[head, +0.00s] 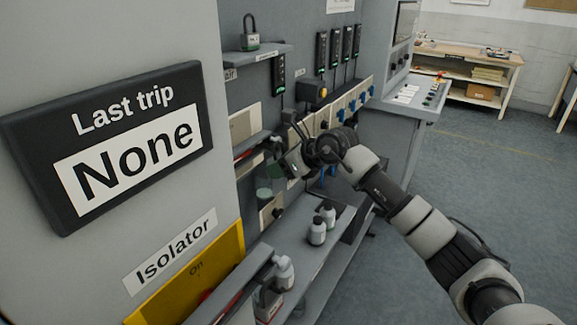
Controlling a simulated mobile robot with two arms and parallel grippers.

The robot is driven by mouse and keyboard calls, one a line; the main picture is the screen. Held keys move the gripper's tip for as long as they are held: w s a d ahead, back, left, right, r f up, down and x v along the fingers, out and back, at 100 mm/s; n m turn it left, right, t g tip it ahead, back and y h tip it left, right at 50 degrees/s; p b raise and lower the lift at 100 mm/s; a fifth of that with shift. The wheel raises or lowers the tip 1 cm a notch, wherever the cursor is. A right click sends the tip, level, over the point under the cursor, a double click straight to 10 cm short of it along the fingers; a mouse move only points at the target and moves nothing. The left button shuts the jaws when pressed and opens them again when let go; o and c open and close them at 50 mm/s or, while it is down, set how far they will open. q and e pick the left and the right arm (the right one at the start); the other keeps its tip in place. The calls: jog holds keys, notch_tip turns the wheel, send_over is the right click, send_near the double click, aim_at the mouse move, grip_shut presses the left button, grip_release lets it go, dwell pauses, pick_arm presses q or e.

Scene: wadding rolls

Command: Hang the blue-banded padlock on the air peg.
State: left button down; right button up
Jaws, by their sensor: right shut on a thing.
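My right gripper (294,146) is in front of the panel, at the middle of the view. It is shut on a small grey thing (293,164), which may be a padlock. The wrist partly hides it, and I cannot make out a blue band. A label ending in "air" (230,75) is on the panel below that shelf, left of and above my gripper. I cannot make out its peg clearly. My left gripper is not in view.
White bottles (317,232) stand on the lower grey shelf (300,262). A tray at the bottom holds another bottle (284,272) and a dark-shackled thing (267,298). Black handsets (334,48) hang at the back. The large cabinet with the "None" sign (130,160) fills the left. Floor is clear at right.

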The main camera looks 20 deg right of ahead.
jog(key=shift+w+a+f+b, duration=0.25)
jog(key=shift+w+a, duration=0.25)
jog(key=shift+w, duration=0.1)
jog(key=shift+w+a+f+b, duration=0.25)
jog(key=shift+w+a, duration=0.2)
jog(key=shift+w, duration=0.15)
jog(key=o, duration=1.1)
jog(key=shift+c, duration=0.2)
